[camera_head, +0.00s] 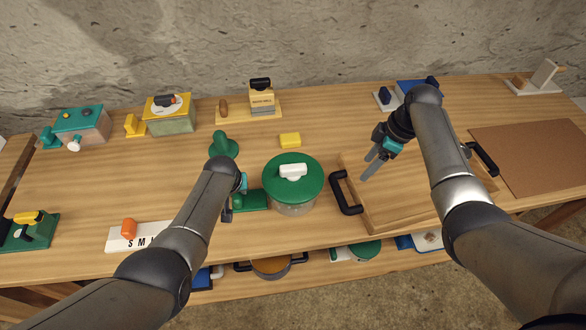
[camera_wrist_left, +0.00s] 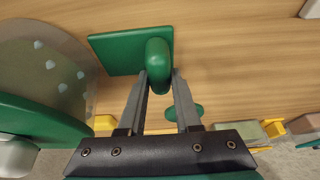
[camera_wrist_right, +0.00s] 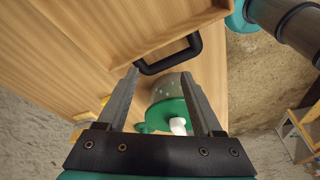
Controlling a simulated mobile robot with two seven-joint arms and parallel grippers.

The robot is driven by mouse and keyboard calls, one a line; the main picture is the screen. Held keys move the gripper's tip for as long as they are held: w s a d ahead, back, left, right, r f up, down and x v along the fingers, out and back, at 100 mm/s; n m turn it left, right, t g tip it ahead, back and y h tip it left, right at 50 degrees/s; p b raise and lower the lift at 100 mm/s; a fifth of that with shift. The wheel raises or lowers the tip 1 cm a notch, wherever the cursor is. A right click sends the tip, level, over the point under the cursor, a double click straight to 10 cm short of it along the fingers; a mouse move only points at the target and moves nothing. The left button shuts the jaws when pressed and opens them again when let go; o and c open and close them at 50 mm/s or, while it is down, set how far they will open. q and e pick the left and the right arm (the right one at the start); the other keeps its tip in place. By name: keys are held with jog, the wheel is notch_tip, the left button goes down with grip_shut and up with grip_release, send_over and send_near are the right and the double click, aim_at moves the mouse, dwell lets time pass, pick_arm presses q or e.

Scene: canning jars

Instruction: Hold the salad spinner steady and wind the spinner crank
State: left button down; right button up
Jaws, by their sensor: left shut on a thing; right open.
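The salad spinner (camera_head: 290,208) stands upright on the table, with a green lid (camera_head: 310,165) and a white crank knob (camera_head: 292,171) on top. A green plate (camera_head: 252,201) lies at its left side. My left gripper (camera_wrist_left: 160,78) is shut on an upright green handle (camera_wrist_left: 158,58) that rises from this plate; in the head view my forearm mostly hides the grip. My right gripper (camera_head: 368,168) is open and empty, to the right of the spinner above the tray's left end. The spinner's lid (camera_wrist_right: 170,110) and knob (camera_wrist_right: 178,125) show between its fingers.
A wooden tray (camera_head: 385,221) with black handles (camera_head: 346,192) lies right of the spinner. A yellow block (camera_head: 290,140) is behind it. A shelf below holds pots.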

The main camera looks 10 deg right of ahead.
aim_at(293, 167)
jog(key=w+a+r+n+g+h, duration=0.1)
jog(key=w+a+r+n, duration=0.15)
jog(key=a+r, duration=0.45)
jog(key=w+a+r+n, duration=0.1)
jog(key=a+r+n, duration=0.25)
jog(key=a, duration=0.65)
jog(key=f, duration=0.3)
jog(key=a+f, duration=0.1)
jog(key=f, duration=0.7)
jog(key=shift+s+a, duration=0.15)
jog(key=shift+a, duration=0.05)
grip_shut()
jog(key=shift+m, duration=0.3)
jog(key=m, duration=0.4)
jog(key=shift+m+t, duration=0.3)
jog(key=shift+s, duration=0.1)
